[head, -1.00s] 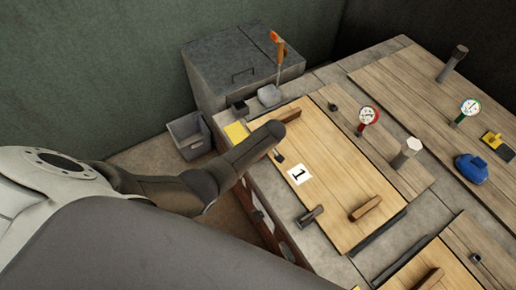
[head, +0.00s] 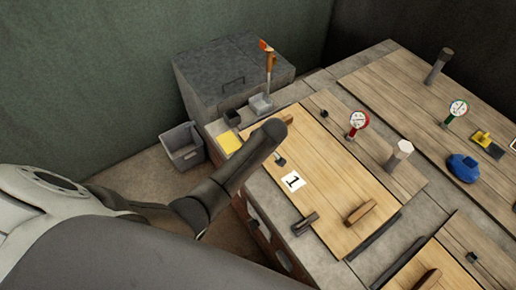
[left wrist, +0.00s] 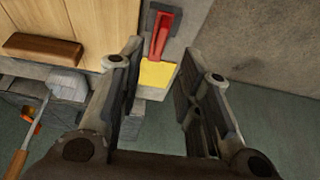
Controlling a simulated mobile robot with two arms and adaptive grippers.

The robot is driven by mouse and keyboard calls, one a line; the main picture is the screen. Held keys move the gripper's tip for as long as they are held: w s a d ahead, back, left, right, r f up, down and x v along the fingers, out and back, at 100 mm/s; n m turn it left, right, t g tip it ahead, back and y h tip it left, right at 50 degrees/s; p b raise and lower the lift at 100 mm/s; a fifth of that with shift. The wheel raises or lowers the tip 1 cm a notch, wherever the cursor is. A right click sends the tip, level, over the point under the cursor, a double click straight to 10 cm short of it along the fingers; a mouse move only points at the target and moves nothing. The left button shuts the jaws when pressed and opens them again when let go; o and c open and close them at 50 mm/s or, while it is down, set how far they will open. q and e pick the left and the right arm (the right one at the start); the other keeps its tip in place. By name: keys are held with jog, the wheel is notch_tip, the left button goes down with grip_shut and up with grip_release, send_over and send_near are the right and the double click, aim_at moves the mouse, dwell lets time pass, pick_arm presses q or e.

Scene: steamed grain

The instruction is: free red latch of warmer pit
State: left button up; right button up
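The red latch (left wrist: 162,32) shows in the left wrist view at the top centre, its narrow arm pointing down to a yellow plate (left wrist: 158,74). My left gripper (left wrist: 160,60) is open, with its two fingers on either side of the latch's lower end and the plate in the picture; I see nothing between the pads and cannot tell the depth gap. In the head view my left gripper (head: 272,133) hangs over the near edge of the wooden lid marked 1 (head: 318,172) and hides the latch. The yellow plate (head: 229,142) shows beside it. My right gripper is not in view.
A wooden handle (head: 361,212) stands on the lid. A grey scoop or brush with an orange handle (head: 268,70) stands by the far corner. A grey bin (head: 183,147) sits on the floor at left. Gauges (head: 357,121) stand farther right.

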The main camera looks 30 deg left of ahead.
pick_arm(q)
jog(key=shift+v, duration=1.95)
